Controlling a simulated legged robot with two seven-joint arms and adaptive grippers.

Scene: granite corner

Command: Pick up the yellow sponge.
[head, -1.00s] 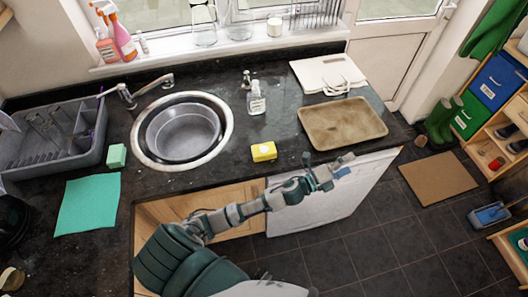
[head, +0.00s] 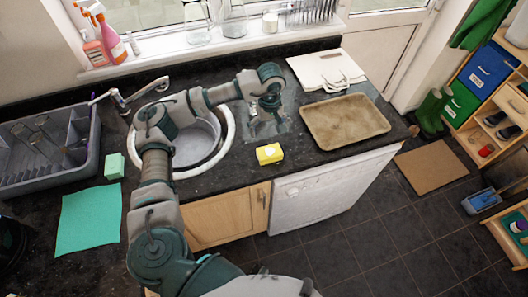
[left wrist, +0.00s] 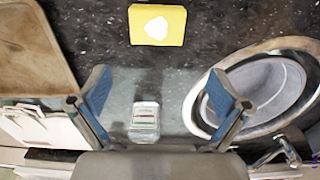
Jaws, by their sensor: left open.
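The yellow sponge (head: 269,154) lies on the dark granite worktop near its front edge, right of the sink. It has a white mark on top and also shows at the top middle of the left wrist view (left wrist: 158,25). My left gripper (head: 267,112) hangs over the worktop behind the sponge, apart from it. Its two blue fingers (left wrist: 160,95) are spread wide with nothing held between them, and the sponge lies beyond their tips in the wrist view. My right gripper is not in view.
A clear soap bottle (left wrist: 144,118) stands close to the left gripper. The round sink (head: 226,136) is left of the sponge, and a brown tray (head: 345,121) is to the right. A green cloth (head: 88,218) lies far left.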

